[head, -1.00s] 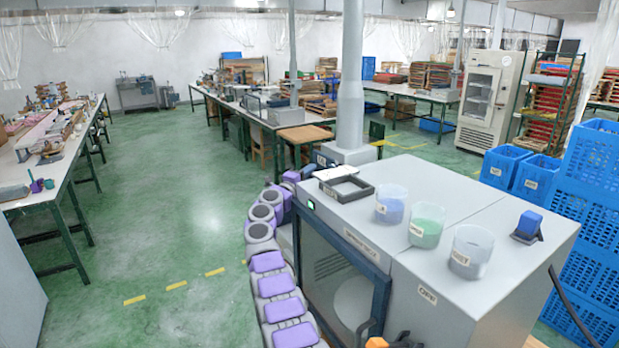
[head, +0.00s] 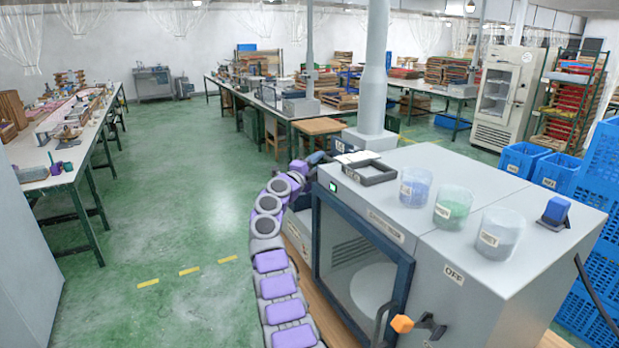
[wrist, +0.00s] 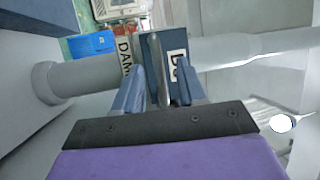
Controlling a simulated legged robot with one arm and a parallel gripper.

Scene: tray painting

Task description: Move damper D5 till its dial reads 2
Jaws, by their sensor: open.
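In the wrist view my gripper (wrist: 159,68) is open, with one blue-grey finger on each side of a thin grey lever (wrist: 155,48). I cannot tell whether either finger touches it. Behind the lever is a dark blue plate (wrist: 150,38) on a grey pipe, with a white label (wrist: 177,66) that seems to start with D; its number is unclear. Another label (wrist: 126,55) shows "DA", partly covered. No dial reading is legible. In the head view my purple arm reaches the base of the grey duct (head: 374,85), where the gripper's end is too small to make out.
A grey cabinet (head: 470,185) with a glass door stands right of my arm, carrying tubs of blue (head: 414,188), green (head: 452,207) and grey (head: 497,233) material and a black frame (head: 370,172). Blue crates (head: 597,235) stand at right. Green floor (head: 190,225) is open at left.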

